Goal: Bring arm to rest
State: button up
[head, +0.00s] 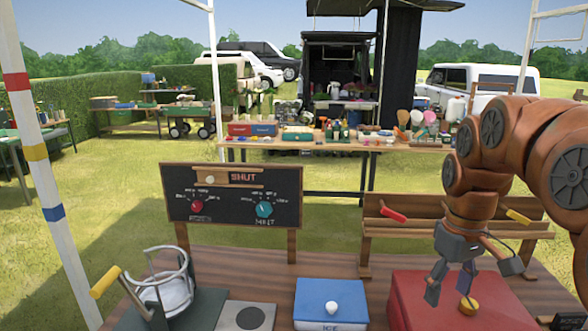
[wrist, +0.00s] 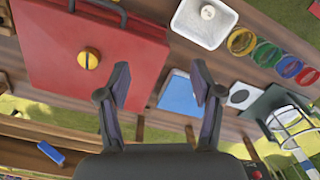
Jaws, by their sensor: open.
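My gripper (head: 472,281) hangs at the end of my copper-coloured arm, at the right of the head view. Its fingers point down above a red box (head: 408,300) with a round yellow knob (head: 468,307) on top. In the wrist view my gripper (wrist: 161,80) has its fingers spread wide with nothing between them. There the red box (wrist: 50,45) and its yellow knob (wrist: 88,58) lie to the left of the fingers. Whether any finger touches the box is hard to tell, but a gap seems to show.
A blue box (head: 331,298) with a white knob stands left of the red box on the wooden table (head: 285,262). A caged white vessel (head: 172,290) is at the left. A black dial panel (head: 232,196) and a slatted wooden rack (head: 390,228) stand behind. Coloured rings (wrist: 267,54) show in the wrist view.

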jog(key=s+a+f+m+p, duration=0.1)
jog(key=s+a+f, duration=0.2)
jog(key=s, duration=0.4)
jog(key=s+a+f+m+g+p, duration=0.1)
jog(key=s+a+f, duration=0.2)
jog(key=s, duration=0.5)
jog(key=s+a+f+m+p, duration=0.1)
jog(key=s+a+f, duration=0.2)
jog(key=s, duration=0.5)
jog(key=shift+a+f+m, duration=0.2)
jog(key=shift+m, duration=0.1)
